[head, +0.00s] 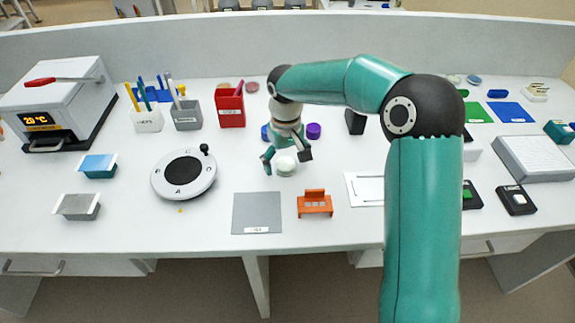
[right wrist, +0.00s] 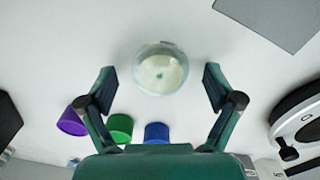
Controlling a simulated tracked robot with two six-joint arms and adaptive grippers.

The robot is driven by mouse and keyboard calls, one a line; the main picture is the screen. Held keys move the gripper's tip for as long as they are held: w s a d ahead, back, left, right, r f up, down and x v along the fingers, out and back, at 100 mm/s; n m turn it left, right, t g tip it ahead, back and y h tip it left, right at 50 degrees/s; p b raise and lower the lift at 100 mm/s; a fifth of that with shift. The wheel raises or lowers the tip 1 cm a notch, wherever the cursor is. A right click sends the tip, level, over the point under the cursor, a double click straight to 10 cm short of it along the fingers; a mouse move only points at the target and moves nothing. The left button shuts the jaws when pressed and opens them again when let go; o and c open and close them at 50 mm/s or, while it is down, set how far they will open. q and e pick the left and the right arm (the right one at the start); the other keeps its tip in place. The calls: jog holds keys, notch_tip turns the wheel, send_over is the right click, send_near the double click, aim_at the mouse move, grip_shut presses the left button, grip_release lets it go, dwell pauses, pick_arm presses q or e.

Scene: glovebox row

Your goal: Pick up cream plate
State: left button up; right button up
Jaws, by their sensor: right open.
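The cream plate (head: 286,166) is a small round dish with a pale cream fill, lying on the white bench near the middle. It also shows in the right wrist view (right wrist: 160,70), with a clear rim and a small greenish mark at its centre. My right gripper (head: 287,156) is open and empty above the bench, pointing down at the plate. In the right wrist view its fingers (right wrist: 160,88) stand apart to the left and right of the dish, which lies just ahead of them. I see no contact. My left gripper is not in view.
Purple (right wrist: 71,121), green (right wrist: 120,127) and blue (right wrist: 157,132) caps stand close to the gripper. A grey mat (head: 257,213) and an orange rack (head: 314,204) lie nearer the front edge. A round dial device (head: 184,175) stands to the left, a red holder (head: 230,107) behind.

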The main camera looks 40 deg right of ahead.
jog(key=c, duration=1.2)
